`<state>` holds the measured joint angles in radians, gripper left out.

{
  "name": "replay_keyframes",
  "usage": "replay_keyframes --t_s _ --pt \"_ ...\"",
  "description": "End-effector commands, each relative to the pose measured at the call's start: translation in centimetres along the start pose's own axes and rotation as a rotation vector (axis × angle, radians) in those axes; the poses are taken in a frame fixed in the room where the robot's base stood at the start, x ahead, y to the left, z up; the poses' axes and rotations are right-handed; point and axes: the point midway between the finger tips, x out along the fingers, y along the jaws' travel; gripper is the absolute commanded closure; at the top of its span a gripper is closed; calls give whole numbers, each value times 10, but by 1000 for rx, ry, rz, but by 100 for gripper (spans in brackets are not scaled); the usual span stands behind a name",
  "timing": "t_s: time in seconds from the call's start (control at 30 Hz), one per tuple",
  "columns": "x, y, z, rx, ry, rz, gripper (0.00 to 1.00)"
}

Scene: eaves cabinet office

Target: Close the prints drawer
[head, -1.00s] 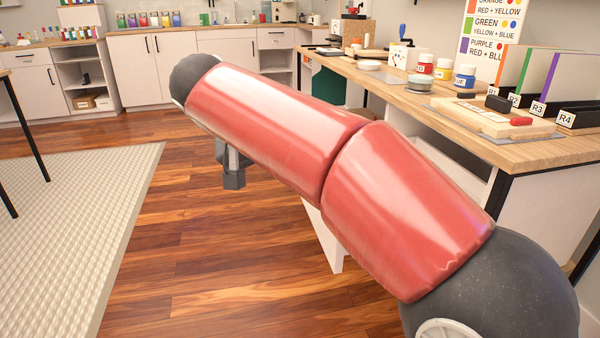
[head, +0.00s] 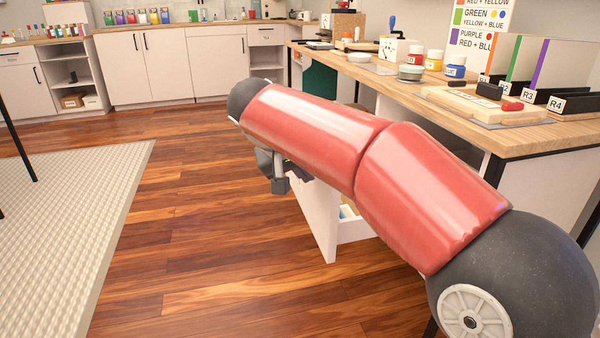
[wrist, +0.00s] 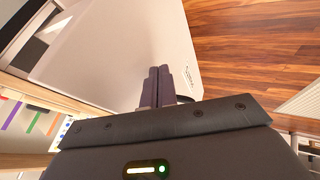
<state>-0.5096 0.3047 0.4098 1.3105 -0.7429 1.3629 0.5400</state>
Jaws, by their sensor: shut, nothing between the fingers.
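The prints drawer (head: 318,222) stands pulled out beneath the right-hand worktop, its white front panel showing below my arm. Part of its inside shows behind the panel, with pale and blue contents. In the wrist view the white front panel (wrist: 125,50) fills the upper middle, with small lettering near its right edge. My gripper (wrist: 157,72) is shut and empty, its fingertips over the panel in that view. I cannot tell whether they touch it. In the head view my gripper (head: 279,184) is beside the panel's upper left, partly hidden by my red arm.
The worktop (head: 520,140) holds paint jars (head: 434,60), a wooden board and labelled upright dividers. A pale ribbed mat (head: 70,210) lies at left, with dark table legs by it. White cabinets (head: 170,65) line the back. The wooden floor (head: 190,200) between is clear.

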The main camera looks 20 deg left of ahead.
Motion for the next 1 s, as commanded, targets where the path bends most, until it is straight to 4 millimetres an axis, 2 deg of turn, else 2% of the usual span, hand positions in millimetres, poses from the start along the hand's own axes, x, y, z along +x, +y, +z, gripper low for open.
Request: replay_keyframes --t_s 0.27,0.47,0.67,1.0 --pt "2 5 0 1 0 1 100" --pt "15 29 0 4 -2 5 100" --pt "37 72 0 6 -4 5 100" --pt "80 156 0 5 -5 5 100"
